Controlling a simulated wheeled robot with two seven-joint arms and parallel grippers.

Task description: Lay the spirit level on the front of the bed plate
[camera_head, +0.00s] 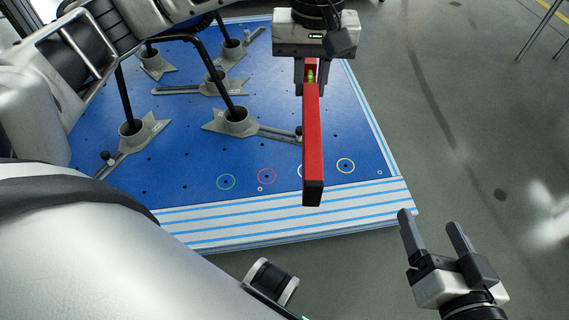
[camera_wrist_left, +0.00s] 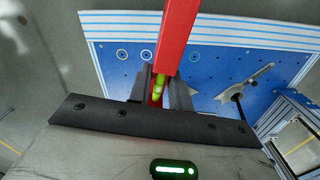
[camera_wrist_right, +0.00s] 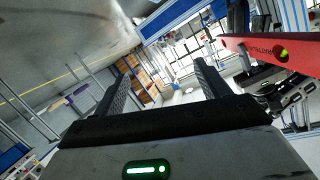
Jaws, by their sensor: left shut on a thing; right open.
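The red spirit level (camera_head: 313,145) is held in my left gripper (camera_head: 312,78), which is shut on it near its green vial. It extends from the gripper toward the front of the bed plate and looks to be above it, though its exact height is hard to tell. It also shows in the left wrist view (camera_wrist_left: 176,40) and at the right of the right wrist view (camera_wrist_right: 270,52). The blue bed plate (camera_head: 200,170) has a front edge with white and light blue stripes (camera_head: 270,219). My right gripper (camera_head: 435,232) is open and empty, right of the plate's front corner.
Several grey clamp feet (camera_head: 238,122) with dark chair legs stand on the plate's left and back. Coloured rings, including green (camera_head: 226,181), red (camera_head: 266,176) and yellow (camera_head: 345,166), mark holes near the front. The grey floor (camera_head: 480,130) on the right is mostly clear.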

